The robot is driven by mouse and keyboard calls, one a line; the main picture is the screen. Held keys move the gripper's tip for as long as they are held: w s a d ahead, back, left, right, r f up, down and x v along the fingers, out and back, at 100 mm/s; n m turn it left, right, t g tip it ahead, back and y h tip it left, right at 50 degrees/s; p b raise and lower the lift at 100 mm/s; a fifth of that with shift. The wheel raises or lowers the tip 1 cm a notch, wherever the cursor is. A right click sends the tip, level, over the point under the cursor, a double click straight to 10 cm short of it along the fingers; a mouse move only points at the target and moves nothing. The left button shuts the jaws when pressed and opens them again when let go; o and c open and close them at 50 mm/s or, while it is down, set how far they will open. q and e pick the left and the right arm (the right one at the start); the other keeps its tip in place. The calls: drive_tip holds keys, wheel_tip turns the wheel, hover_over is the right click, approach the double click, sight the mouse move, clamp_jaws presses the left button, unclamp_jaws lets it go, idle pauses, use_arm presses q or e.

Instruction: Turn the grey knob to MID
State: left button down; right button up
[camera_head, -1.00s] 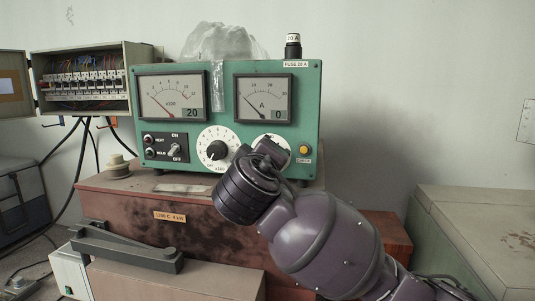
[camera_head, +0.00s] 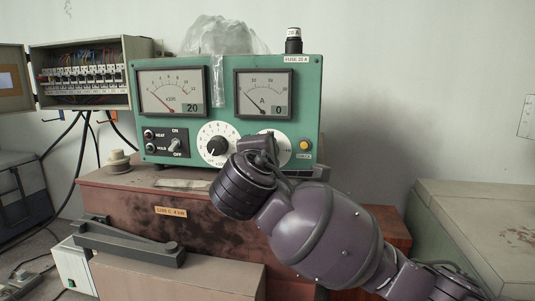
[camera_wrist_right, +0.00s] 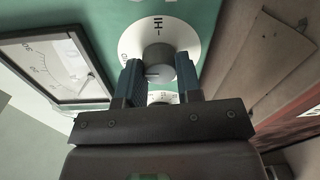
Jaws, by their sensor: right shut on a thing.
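The grey knob (camera_wrist_right: 159,58) sits on a round white dial (camera_wrist_right: 186,38) on the green panel (camera_head: 310,85). In the right wrist view, my right gripper (camera_wrist_right: 154,75) has its two blue fingers on either side of the knob and is shut on it. The letters HI show on the dial above the knob. Another label at the dial's left is partly legible. I cannot make out the knob's pointer or the MID mark. In the head view my right gripper (camera_head: 260,143) covers the knob and most of its dial. My left gripper is not in view.
A black knob (camera_head: 217,146) on another white dial is just left of my right gripper. A toggle switch (camera_head: 175,146) is farther left, and a yellow button (camera_head: 304,145) is to the right. Two meters (camera_head: 171,91) (camera_head: 264,94) are above. A fuse (camera_head: 293,40) stands on top.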

idle(0.3)
drive_tip(key=shift+f, duration=0.1)
drive_tip(key=o, duration=0.9)
drive_tip(key=shift+o, duration=0.2)
drive_tip(key=shift+s, duration=0.1)
drive_tip(key=s+a+b, duration=0.2)
drive_tip(key=s, duration=0.8)
drive_tip(key=shift+s+r, duration=0.2)
drive_tip(key=shift+r, duration=0.05)
drive_tip(key=shift+a, duration=0.1)
